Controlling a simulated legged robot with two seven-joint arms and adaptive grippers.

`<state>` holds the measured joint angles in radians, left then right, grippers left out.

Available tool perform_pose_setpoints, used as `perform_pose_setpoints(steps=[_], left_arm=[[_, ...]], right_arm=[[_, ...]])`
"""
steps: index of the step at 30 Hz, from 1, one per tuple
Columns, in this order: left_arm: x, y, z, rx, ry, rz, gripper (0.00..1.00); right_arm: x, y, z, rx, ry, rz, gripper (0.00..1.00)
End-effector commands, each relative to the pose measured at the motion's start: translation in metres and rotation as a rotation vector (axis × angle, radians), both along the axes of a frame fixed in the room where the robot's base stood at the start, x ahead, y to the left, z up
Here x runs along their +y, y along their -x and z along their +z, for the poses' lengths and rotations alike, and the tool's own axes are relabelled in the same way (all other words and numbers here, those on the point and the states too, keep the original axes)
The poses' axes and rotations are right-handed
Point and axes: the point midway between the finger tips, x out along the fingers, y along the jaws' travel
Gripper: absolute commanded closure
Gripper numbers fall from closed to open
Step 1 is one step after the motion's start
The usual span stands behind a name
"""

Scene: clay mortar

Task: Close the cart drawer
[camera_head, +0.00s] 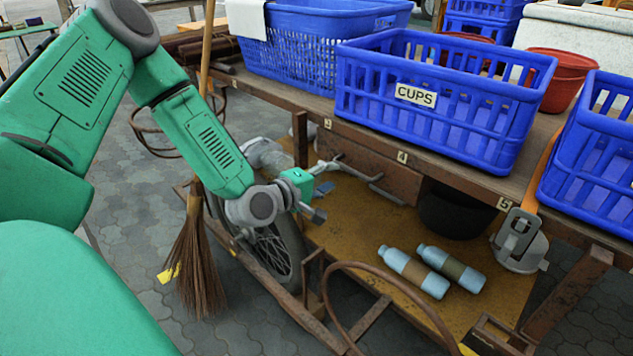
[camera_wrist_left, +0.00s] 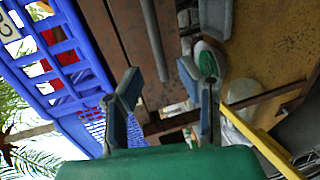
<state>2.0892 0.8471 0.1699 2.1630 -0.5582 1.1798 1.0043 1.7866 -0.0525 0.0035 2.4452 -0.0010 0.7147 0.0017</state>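The cart drawer (camera_head: 365,160) shows as a worn brown wooden front under the tabletop edge, between the labels 3 and 4. A grey metal bar handle (camera_head: 376,188) runs along its lower part. I cannot tell how far out the drawer stands. My left gripper (camera_head: 320,202) is below and left of the handle in the head view, apart from the drawer front. In the left wrist view its two fingers (camera_wrist_left: 166,100) are spread and empty, with the brown drawer front (camera_wrist_left: 130,45) and grey bars beyond them. My right gripper is out of view.
Blue crates, one labelled CUPS (camera_head: 420,110), stand on the cart top above the drawer. A broom (camera_head: 193,260) and a wheel (camera_head: 272,250) are near my left arm.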

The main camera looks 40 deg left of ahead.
Motion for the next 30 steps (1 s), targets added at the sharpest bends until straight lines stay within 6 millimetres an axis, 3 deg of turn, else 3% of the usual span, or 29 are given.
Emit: perform_pose_setpoints(steps=[3, 9, 30], left_arm=[[0.003, 0.022, 0.005, 0.000, 0.004, 0.002, 0.68], [0.004, 0.043, 0.009, 0.001, 0.001, 0.000, 0.68], [0.000, 0.048, 0.004, 0.019, -0.017, -0.013, 0.68]], right_arm=[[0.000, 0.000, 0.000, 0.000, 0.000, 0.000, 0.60], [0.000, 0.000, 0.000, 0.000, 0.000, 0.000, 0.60], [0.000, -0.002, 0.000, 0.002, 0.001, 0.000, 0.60]])
